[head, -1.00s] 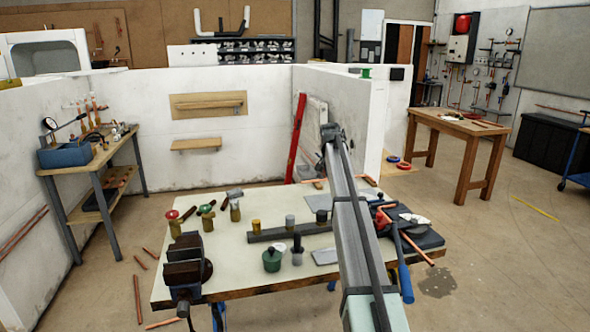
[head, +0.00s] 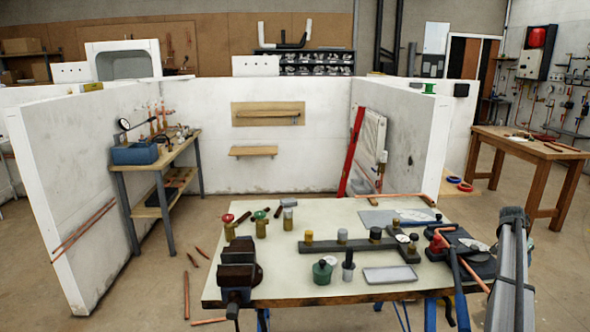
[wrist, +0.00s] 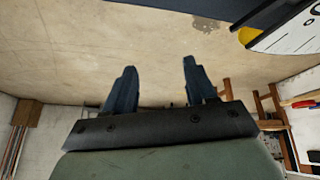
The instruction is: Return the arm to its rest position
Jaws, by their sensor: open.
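My gripper (wrist: 155,90) shows in the wrist view with its two dark fingers apart and nothing between them. Bare concrete floor lies beyond the fingertips. In the head view my arm rises at the lower right, beside the right end of the workbench; the fingers cannot be made out there.
A wooden table (head: 530,150) stands at the right, with open floor between.

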